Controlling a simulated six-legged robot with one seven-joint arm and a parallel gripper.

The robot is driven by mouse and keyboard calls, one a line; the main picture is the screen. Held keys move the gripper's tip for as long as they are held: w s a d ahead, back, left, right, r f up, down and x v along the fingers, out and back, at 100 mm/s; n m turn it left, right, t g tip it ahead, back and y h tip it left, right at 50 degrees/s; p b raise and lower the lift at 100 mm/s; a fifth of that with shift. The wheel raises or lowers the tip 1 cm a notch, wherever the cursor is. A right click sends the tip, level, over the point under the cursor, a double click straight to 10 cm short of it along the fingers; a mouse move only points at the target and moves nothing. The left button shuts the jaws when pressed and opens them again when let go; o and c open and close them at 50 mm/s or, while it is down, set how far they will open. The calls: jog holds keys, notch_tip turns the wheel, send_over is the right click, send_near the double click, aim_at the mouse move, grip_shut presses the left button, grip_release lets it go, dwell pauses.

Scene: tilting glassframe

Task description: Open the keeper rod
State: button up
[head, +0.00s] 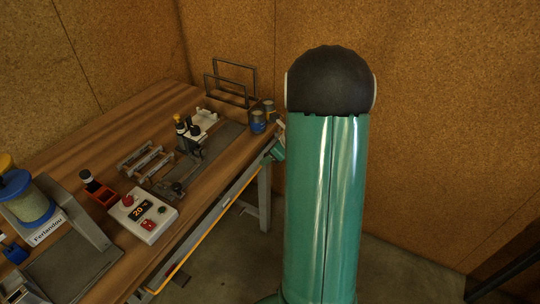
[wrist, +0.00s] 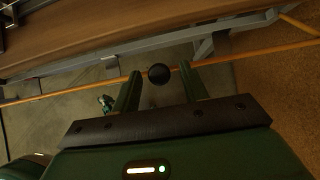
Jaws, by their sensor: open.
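A long thin orange rod (wrist: 240,54) runs across the wrist view below the wooden bench edge; I take it as the keeper rod, though no label shows. It also shows in the head view (head: 205,232), slanting along the bench's front side. A round black knob (wrist: 159,75) sits in line with the rod. My gripper (wrist: 163,72) is open, one finger on each side of the knob in the picture, with gaps on both sides. Depth between fingers and knob is hard to judge.
The wooden bench (head: 85,140) carries a white control box (head: 145,216) with buttons, a clamp fixture (head: 187,140), blue cups (head: 258,122) and a spool at the left. Grey metal bench legs (head: 264,195) stand below. Cork-coloured walls (head: 440,120) enclose the space.

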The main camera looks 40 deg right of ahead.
jog(key=v, duration=1.3)
jog(key=shift+s+r, duration=0.25)
jog(key=shift+d, duration=0.1)
jog(key=a+r+n+g, duration=0.1)
jog(key=a+r+n, duration=0.2)
jog(key=a+n, duration=0.5)
jog(key=a+r+n+g, duration=0.1)
jog(key=a+r+n, duration=0.4)
jog(key=a, duration=0.6)
jog(key=s+a+n+h, duration=0.1)
jog(key=s+a+n, duration=0.4)
jog(key=a+n, duration=0.2)
jog(key=s+a+r+n+h, duration=0.1)
jog(key=s+a+n, duration=0.5)
jog(key=n, duration=0.6)
jog(key=shift+a+t, duration=0.4)
jog(key=shift+a, duration=0.15)
